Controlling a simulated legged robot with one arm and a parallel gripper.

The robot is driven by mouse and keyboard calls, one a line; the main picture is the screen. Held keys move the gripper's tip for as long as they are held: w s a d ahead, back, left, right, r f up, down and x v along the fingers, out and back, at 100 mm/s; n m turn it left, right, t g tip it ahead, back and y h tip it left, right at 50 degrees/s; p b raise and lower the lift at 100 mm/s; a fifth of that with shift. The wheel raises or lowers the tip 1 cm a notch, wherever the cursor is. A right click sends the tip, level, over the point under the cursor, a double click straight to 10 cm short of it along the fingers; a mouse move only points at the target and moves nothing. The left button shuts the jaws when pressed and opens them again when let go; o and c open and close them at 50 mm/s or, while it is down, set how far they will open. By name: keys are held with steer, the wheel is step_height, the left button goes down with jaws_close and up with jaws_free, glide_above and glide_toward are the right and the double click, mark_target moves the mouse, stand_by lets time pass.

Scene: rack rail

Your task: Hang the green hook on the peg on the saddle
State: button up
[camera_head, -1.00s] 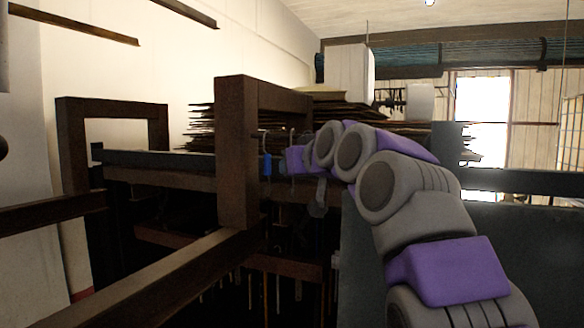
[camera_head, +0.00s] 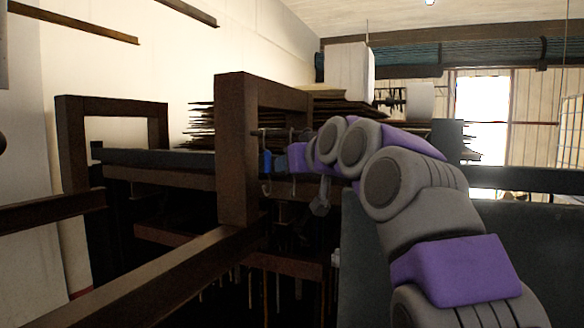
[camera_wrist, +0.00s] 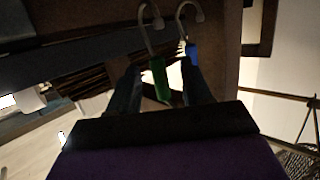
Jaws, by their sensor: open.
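In the wrist view, the green hook (camera_wrist: 160,80) is a green block with a grey curved end. It lies between the two fingers of my open gripper (camera_wrist: 162,88), and I cannot tell whether they touch it. The blue hook (camera_wrist: 192,54) is just to its right, by the right finger. In the head view, the blue hook (camera_head: 265,162) hangs beside the dark post, its curved end down. My gripper (camera_head: 281,161) is just right of it. A thin dark rod (camera_head: 270,132) runs above them. I cannot make out the saddle or identify its peg.
A thick brown post (camera_head: 236,150) and its frame stand just left of the hooks. A long beam (camera_head: 160,280) crosses the lower left. A stack of thin sheets (camera_head: 201,125) lies behind. A dark grey panel (camera_head: 362,260) stands below my arm.

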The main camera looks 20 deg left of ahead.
steer(key=b+v, duration=0.3)
steer(key=v, duration=1.3)
steer(key=shift+s+d, duration=0.15)
steer(key=s+d+f+m+g+h+b, duration=0.2)
steer(key=d+f+b, duration=0.15)
steer(key=f, duration=0.95)
steer(key=s+d+f+m+g+h+b, duration=0.25)
steer(key=d+f, duration=0.25)
steer(key=f, duration=0.9)
steer(key=s+d+f+m+g+h+b, duration=0.1)
steer(key=s+d+f+h+b, duration=0.2)
steer(key=f, duration=1)
steer(key=s+d+f+m+g+h+b, duration=0.1)
steer(key=s+d+f+g+b, duration=0.1)
steer(key=s+f, duration=0.6)
steer(key=s+d+f+m+g+h+b, duration=0.1)
steer(key=s+d+f+g+b, duration=0.2)
steer(key=f, duration=1)
steer(key=s+d+f+m+g+h+b, duration=0.1)
steer(key=s+d+f+g+b, duration=0.1)
steer(key=s+d+f+b, duration=0.2)
steer(key=s+d+f, duration=0.3)
steer(key=s+f, duration=0.4)
steer(key=s, duration=0.2)
steer(key=shift+d, duration=0.2)
